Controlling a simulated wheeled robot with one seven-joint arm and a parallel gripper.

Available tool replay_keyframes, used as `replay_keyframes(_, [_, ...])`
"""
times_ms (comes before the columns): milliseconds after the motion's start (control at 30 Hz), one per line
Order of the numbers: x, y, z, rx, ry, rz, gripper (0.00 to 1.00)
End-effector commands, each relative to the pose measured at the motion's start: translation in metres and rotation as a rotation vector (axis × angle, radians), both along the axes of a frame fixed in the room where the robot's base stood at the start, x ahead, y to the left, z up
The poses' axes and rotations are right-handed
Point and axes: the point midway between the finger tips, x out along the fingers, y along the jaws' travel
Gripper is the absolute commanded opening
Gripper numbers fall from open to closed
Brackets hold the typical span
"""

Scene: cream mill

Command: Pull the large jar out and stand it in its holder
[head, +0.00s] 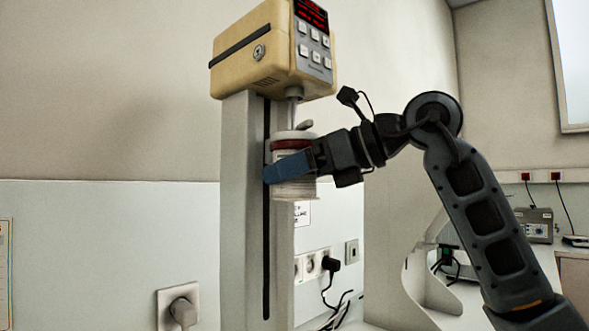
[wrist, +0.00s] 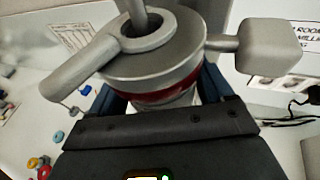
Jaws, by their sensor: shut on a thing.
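The large jar (head: 295,190) is pale, with a dark red band near its top. It hangs upright below the mill head (head: 272,50), against the mill's column. My gripper (head: 285,168) is shut on the jar, its blue fingers around the sides just below the red band. In the wrist view the jar (wrist: 182,98) sits between the fingers, mostly hidden by my gripper's body. A grey metal lid or collar (wrist: 125,65) covers its top, with a side arm, a block-shaped knob and the mill's shaft (wrist: 142,15) entering it. I cannot make out a separate holder.
The tall mill column (head: 240,200) stands directly behind the jar. Wall sockets and cables (head: 330,265) are below it. A grey device (head: 537,225) stands at the far right. In the wrist view, small coloured pieces (wrist: 45,165) lie on the white surface at left.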

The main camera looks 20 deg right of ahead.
Motion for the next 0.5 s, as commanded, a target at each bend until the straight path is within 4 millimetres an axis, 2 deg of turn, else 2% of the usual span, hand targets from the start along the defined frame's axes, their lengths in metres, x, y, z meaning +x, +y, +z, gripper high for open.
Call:
replay_keyframes(67, [-0.0001,-0.0001,0.0003,0.000,0.000,0.000,0.44])
replay_keyframes(500, [-0.0002,-0.0002,-0.0024,0.000,0.000,0.000,0.44])
